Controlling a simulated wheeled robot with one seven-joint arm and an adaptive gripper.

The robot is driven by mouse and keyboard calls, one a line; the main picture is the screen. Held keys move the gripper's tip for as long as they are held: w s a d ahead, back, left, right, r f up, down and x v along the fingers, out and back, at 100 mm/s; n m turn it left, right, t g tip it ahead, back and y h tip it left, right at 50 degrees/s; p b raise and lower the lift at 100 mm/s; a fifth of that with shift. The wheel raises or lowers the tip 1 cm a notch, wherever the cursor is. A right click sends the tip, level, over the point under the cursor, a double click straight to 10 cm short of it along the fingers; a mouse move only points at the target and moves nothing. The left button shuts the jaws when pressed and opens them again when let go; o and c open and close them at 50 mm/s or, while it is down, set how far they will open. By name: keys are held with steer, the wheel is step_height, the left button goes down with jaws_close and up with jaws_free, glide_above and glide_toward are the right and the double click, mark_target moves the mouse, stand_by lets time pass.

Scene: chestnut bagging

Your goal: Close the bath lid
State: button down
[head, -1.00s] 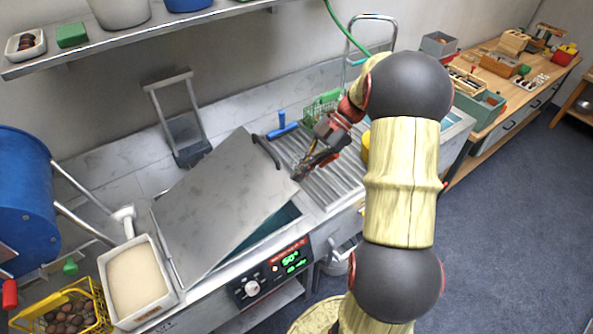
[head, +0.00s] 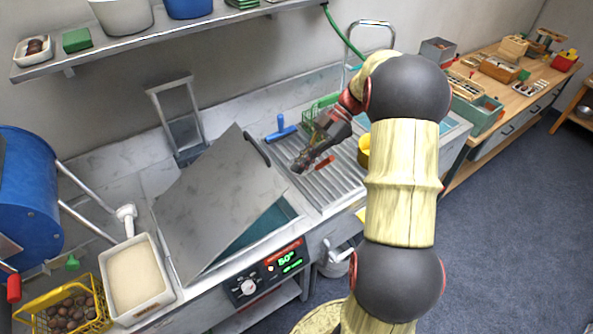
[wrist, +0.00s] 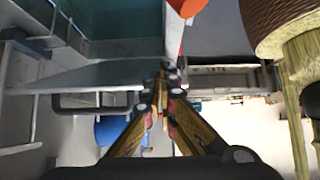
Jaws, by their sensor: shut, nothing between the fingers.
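The bath lid (head: 212,195) is a flat grey panel, tilted up over the bath with its right side raised. Its dark handle (head: 258,150) is on the upper right edge, and a dark bar like it shows in the wrist view (wrist: 85,110). The teal bath interior (head: 262,226) is visible beneath the lid's front right edge. My gripper (head: 298,168) is over the ribbed drainboard, just right of the lid's raised edge. In the wrist view its fingers (wrist: 163,82) meet with nothing between them. I cannot tell whether it touches the lid.
The ribbed drainboard (head: 335,190) holds a blue-handled tool (head: 281,128) and a green basket (head: 322,108). The control panel (head: 270,273) is on the bath's front. A tray (head: 168,262) of pale material and a yellow basket (head: 100,318) with chestnuts stand at left.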

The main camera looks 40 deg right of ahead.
steer(key=d, duration=0.6)
step_height(320, 180, up, 16)
steer(key=n+g+h+p, duration=0.2)
steer(key=n+g+p, duration=0.15)
steer(key=p, duration=1.15)
glide_above(264, 176)
steer(key=s, duration=0.1)
steer(key=s+a+r+t+h+p, duration=0.1)
steer(key=s+a+r+h+p, duration=0.15)
steer(key=a+h+p, duration=0.4)
steer(key=w+d+f+m, duration=0.1)
steer(key=f, duration=0.3)
steer(key=w+d+f+m+t+p, duration=0.1)
steer(key=d+f, duration=0.1)
steer(key=f, duration=0.2)
steer(key=w+d+f+m+t+p, duration=0.1)
steer(key=d+f, duration=0.1)
steer(key=f, duration=0.2)
steer(key=shift+w+f+m+h, duration=0.25)
steer(key=shift+f+h, duration=0.1)
steer(key=shift+f, duration=0.05)
steer(key=f, duration=0.1)
steer(key=d+f, duration=0.1)
steer(key=f, duration=0.1)
steer(key=shift+d+p, duration=0.25)
steer(key=shift+p, duration=0.1)
steer(key=shift+d+f, duration=0.2)
steer(key=shift+f, duration=0.2)
